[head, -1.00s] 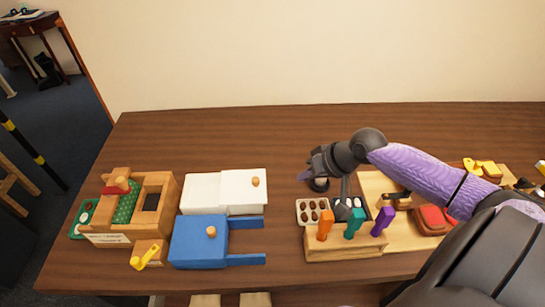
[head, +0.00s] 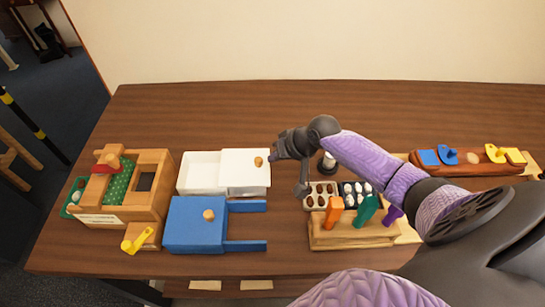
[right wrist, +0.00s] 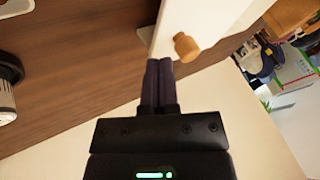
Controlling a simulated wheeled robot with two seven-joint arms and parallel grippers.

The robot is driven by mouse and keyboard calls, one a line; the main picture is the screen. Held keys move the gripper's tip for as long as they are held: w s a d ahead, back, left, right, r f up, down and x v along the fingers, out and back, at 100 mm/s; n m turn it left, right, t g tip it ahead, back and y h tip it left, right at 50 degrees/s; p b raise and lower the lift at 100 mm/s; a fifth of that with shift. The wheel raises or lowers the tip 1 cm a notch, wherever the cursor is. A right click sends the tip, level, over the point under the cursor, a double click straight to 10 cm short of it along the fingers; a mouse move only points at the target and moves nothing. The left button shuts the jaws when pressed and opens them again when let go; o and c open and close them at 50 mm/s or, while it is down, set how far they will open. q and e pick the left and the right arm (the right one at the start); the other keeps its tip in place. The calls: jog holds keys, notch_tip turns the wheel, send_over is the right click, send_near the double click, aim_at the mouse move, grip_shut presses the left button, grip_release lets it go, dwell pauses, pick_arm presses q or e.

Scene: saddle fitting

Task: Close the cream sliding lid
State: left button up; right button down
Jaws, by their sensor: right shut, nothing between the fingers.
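The cream box (head: 199,180) stands at the middle left of the table. Its cream sliding lid (head: 243,180), with a round wooden knob (head: 259,161), covers the right part, and the left part of the box is open. My right gripper (head: 274,157) is at the lid's right edge, shut and empty. In the right wrist view the shut fingers (right wrist: 158,64) are beside the lid's edge (right wrist: 192,18), close to the knob (right wrist: 186,47). I cannot tell whether they touch the lid. My left gripper is not in view.
A blue box (head: 196,232) with a knob and two rails stands in front of the cream box. A wooden box (head: 152,195) is at left. A rack with coloured handles (head: 350,236) and an egg tray (head: 320,195) are at right. The table behind is clear.

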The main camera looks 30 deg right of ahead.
aim_at(228, 167)
jog(key=shift+w+a, duration=0.2)
jog(key=shift+a, duration=0.2)
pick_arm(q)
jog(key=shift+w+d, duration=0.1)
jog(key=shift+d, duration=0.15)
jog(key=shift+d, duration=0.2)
pick_arm(e)
jog(key=shift+w+a, duration=0.1)
jog(key=shift+a, duration=0.05)
jog(key=w+a, duration=0.1)
jog(key=a, duration=0.2)
jog(key=w+a, duration=0.2)
jog(key=a, duration=0.1)
jog(key=w+a+p, duration=0.1)
jog(key=w+a, duration=0.1)
jog(key=a, duration=0.1)
jog(key=shift+w, duration=0.2)
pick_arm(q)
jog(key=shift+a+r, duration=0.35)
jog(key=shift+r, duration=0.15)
pick_arm(e)
jog(key=shift+r, duration=0.1)
